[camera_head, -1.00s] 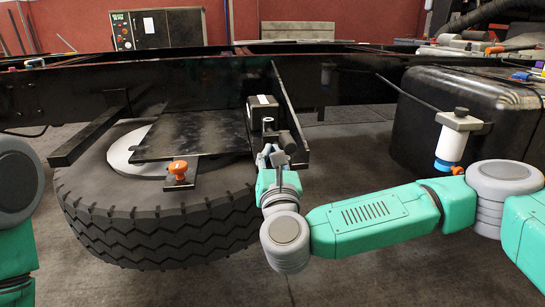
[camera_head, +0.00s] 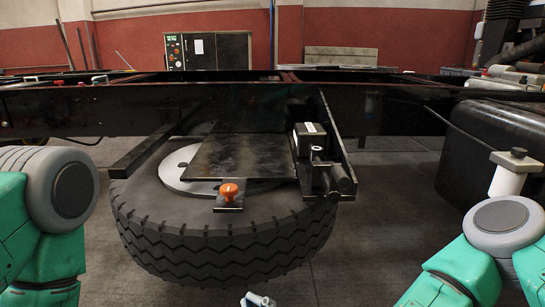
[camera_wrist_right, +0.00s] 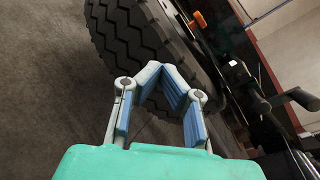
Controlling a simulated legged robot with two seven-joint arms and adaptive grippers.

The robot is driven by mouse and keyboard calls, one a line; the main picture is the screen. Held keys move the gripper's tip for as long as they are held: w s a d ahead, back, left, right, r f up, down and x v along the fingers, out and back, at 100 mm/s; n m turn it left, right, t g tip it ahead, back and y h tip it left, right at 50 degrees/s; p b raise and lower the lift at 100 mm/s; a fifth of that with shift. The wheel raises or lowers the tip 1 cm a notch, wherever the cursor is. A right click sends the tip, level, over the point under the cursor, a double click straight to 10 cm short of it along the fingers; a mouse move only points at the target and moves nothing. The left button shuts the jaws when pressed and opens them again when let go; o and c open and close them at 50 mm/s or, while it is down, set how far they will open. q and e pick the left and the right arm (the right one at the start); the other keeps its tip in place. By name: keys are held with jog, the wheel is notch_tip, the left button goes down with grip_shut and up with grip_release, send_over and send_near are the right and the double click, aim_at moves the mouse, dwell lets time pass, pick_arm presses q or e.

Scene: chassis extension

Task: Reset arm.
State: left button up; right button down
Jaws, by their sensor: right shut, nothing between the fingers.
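My right gripper (camera_head: 258,300) shows only in part at the bottom edge of the head view, below the tire. In the right wrist view my right gripper (camera_wrist_right: 162,68) has its blue-padded fingers drawn together at the tips, with nothing held. It is apart from the tire, which lies behind it in that view. My right arm (camera_head: 465,268) is folded at the lower right of the head view. My left arm (camera_head: 55,235) shows at the left edge; its gripper is out of view.
A large tire (camera_head: 215,245) hangs under a black chassis frame (camera_head: 230,108). An orange knob (camera_head: 229,191) sits on a bracket at the tire's front. Grey floor (camera_head: 370,230) lies open between tire and right arm.

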jog(key=s+d+f+n+g, duration=0.35)
jog(key=s+f+n, duration=0.25)
jog(key=f, duration=0.2)
jog(key=s+d+f+n+g, duration=0.3)
jog(key=s+f+n+g, duration=0.2)
jog(key=f+n, duration=0.25)
jog(key=s+d+f+n+g+h, duration=0.35)
jog(key=s+d+f, duration=0.2)
jog(key=d, duration=0.35)
jog(key=s+d+f+n+g+h, duration=0.1)
jog(key=s+d+n+h, duration=0.15)
jog(key=d, duration=0.55)
jog(key=s+d+f+n+g+h, duration=0.1)
jog(key=s+d+n+g+h, duration=0.2)
jog(key=d, duration=0.5)
pick_arm(q)
notch_tip(320, 180, up, 13)
jog(key=p, duration=1.3)
jog(key=shift+d, duration=0.2)
pick_arm(e)
notch_tip(320, 180, up, 13)
jog(key=n+t+y, duration=0.1)
jog(key=shift+r, duration=0.15)
jog(key=shift+a, duration=0.15)
pick_arm(q)
jog(key=shift+d+r, duration=0.1)
jog(key=shift+d, duration=0.05)
pick_arm(e)
jog(key=shift+d, duration=0.2)
jog(key=shift+a, duration=0.1)
